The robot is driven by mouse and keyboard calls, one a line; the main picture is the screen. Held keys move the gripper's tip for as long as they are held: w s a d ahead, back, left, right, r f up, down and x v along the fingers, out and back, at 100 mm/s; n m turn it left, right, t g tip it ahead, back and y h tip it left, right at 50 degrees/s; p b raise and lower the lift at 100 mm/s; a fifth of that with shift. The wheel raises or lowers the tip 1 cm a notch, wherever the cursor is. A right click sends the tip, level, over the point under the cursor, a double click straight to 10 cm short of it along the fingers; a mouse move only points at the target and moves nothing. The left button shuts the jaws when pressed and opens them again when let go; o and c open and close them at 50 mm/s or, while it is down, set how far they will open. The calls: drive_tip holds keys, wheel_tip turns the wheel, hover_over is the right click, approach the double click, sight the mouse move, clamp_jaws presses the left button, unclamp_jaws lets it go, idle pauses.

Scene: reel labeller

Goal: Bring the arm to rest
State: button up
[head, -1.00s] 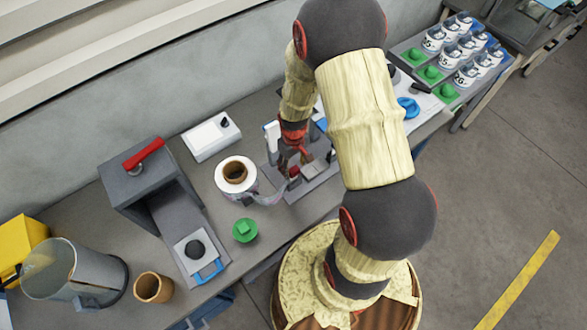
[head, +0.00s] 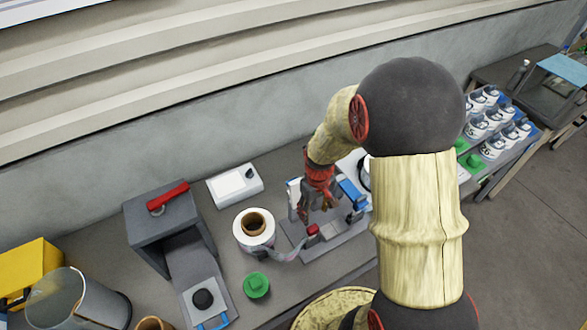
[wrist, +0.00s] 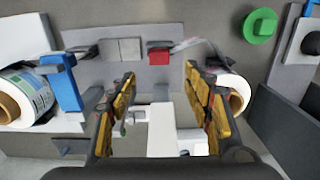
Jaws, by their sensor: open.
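My gripper (head: 318,206) hangs over the grey plate of the reel labeller (head: 338,239) in the head view. In the wrist view my gripper (wrist: 158,78) is open, its two yellow-padded fingers apart with nothing held between them. Below and beyond the fingers show a red block (wrist: 159,56), grey blocks on the labeller plate (wrist: 120,70) and a white part. My arm stands bent, its large black joint and pale links covering the right of the head view and part of the bench behind.
A white label roll (head: 254,230) and a green knob (head: 256,285) stand left of the labeller. A grey box with a red handle (head: 166,199) and a white device (head: 234,185) are farther left and back. Several labelled jars (head: 495,147) stand at the right. The wall runs close behind the bench.

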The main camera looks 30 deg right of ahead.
drive_tip(key=s+a+r+t+b, duration=0.5)
drive_tip(key=s+a+r+b, duration=0.6)
drive_tip(key=b, duration=0.8)
drive_tip(key=shift+s+a+t, duration=0.3)
drive_tip(key=shift+s+a, duration=0.2)
drive_tip(key=shift+s, duration=0.1)
